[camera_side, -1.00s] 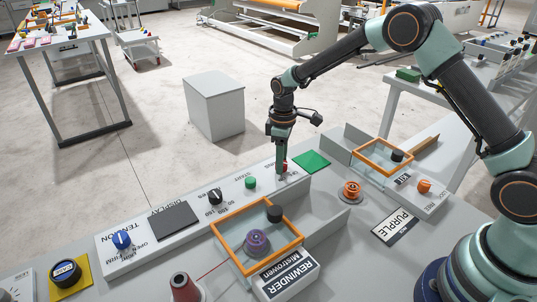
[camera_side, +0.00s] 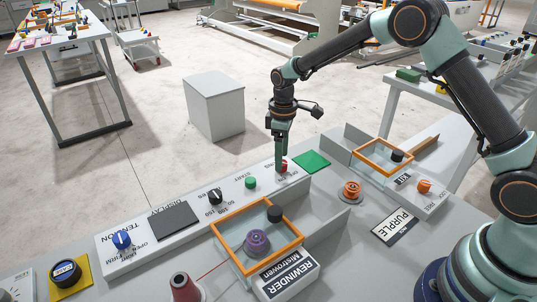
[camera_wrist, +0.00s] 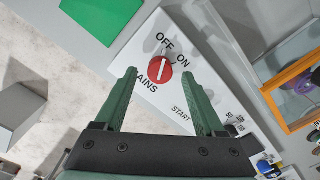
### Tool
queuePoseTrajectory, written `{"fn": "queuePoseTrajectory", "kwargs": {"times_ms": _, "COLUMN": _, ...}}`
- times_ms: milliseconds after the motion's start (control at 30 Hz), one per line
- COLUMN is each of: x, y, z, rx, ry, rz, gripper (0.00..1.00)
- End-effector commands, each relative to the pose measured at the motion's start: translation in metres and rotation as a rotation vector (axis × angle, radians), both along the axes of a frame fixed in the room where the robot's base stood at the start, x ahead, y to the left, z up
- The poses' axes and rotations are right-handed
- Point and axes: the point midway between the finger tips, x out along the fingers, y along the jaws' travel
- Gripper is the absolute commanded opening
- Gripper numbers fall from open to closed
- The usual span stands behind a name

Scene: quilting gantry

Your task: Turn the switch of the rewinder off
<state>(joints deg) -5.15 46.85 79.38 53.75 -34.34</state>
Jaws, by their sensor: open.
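The rewinder's mains switch is a red round knob (camera_wrist: 161,71) with a white line, on a pale panel marked OFF and ON. In the wrist view the line runs nearly up and down, its upper end toward OFF. In the side view the red knob (camera_side: 284,166) is partly hidden behind my gripper (camera_side: 279,166). My gripper (camera_wrist: 159,72) is open, with one green finger on each side of the knob and gaps visible between. I cannot tell how far the fingertips are above the panel.
The START button (camera_side: 250,183) and a black dial (camera_side: 215,196) share the panel. A green pad (camera_side: 311,161) lies near the knob. An orange-framed clear cover (camera_side: 296,235) stands over a purple bobbin (camera_side: 256,242), by the REWINDER sign (camera_side: 288,274).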

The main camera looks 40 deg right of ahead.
Motion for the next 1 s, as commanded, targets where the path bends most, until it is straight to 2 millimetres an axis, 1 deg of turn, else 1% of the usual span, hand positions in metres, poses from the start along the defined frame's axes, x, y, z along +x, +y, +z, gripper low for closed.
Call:
{"fn": "queuePoseTrajectory", "kwargs": {"times_ms": 33, "x": 0.001, "y": 0.0, "z": 0.011, "rx": 0.0, "ry": -0.005, "rz": 0.0, "gripper": 0.71}}
{"fn": "queuePoseTrajectory", "kwargs": {"times_ms": 300, "x": 0.001, "y": 0.0, "z": 0.066, "rx": 0.0, "ry": -0.005, "rz": 0.001, "gripper": 0.71}}
{"fn": "queuePoseTrajectory", "kwargs": {"times_ms": 400, "x": 0.001, "y": 0.0, "z": 0.082, "rx": 0.001, "ry": -0.004, "rz": 0.001, "gripper": 0.71}}
{"fn": "queuePoseTrajectory", "kwargs": {"times_ms": 500, "x": 0.001, "y": 0.0, "z": 0.093, "rx": 0.0, "ry": -0.003, "rz": 0.001, "gripper": 0.71}}
{"fn": "queuePoseTrajectory", "kwargs": {"times_ms": 667, "x": 0.0, "y": 0.0, "z": 0.102, "rx": 0.0, "ry": -0.001, "rz": 0.001, "gripper": 0.71}}
{"fn": "queuePoseTrajectory", "kwargs": {"times_ms": 1000, "x": 0.0, "y": 0.0, "z": 0.103, "rx": 0.001, "ry": -0.002, "rz": -0.001, "gripper": 0.71}}
